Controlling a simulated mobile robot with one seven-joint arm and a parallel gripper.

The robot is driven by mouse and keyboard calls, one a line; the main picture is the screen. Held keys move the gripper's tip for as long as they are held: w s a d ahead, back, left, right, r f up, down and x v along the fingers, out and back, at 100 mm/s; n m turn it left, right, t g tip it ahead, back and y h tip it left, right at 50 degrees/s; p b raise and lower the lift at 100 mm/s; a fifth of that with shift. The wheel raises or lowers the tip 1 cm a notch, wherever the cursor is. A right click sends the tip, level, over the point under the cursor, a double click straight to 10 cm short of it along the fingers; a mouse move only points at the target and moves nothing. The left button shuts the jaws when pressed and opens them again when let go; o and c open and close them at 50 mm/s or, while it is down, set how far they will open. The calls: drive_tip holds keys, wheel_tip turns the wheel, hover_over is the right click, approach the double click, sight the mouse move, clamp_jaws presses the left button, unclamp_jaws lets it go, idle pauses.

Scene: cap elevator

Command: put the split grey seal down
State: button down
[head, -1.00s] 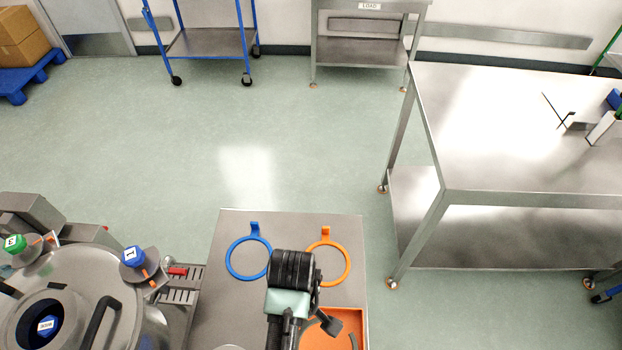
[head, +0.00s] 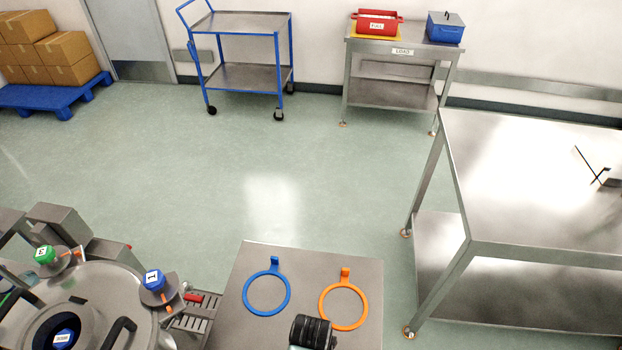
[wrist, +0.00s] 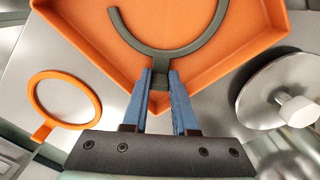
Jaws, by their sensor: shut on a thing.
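In the wrist view, the split grey seal (wrist: 172,54) is a dark grey open arc with a small tab. My gripper (wrist: 160,80) is shut on the tab, with a blue finger on each side. The arc shows over the inside of the orange tray (wrist: 95,45). I cannot tell whether the seal touches the tray floor. Part of the arc is cut off by the top edge of the view. In the head view the seal and fingers are out of sight; only a dark part of my arm shows at the bottom.
A blue ring (head: 247,297) and an orange ring (head: 322,308) lie on the steel bench top (head: 230,330). A metal disc with a pale knob (wrist: 262,95) is right of the tray. A round machine lid (head: 105,300) stands left; a steel table (head: 530,180) stands right.

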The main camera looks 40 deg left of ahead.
drive_tip(key=c, duration=0.7)
unclamp_jaws()
drive_tip(key=shift+f, duration=0.1)
wheel_tip(320, 180, up, 12)
idle(0.4)
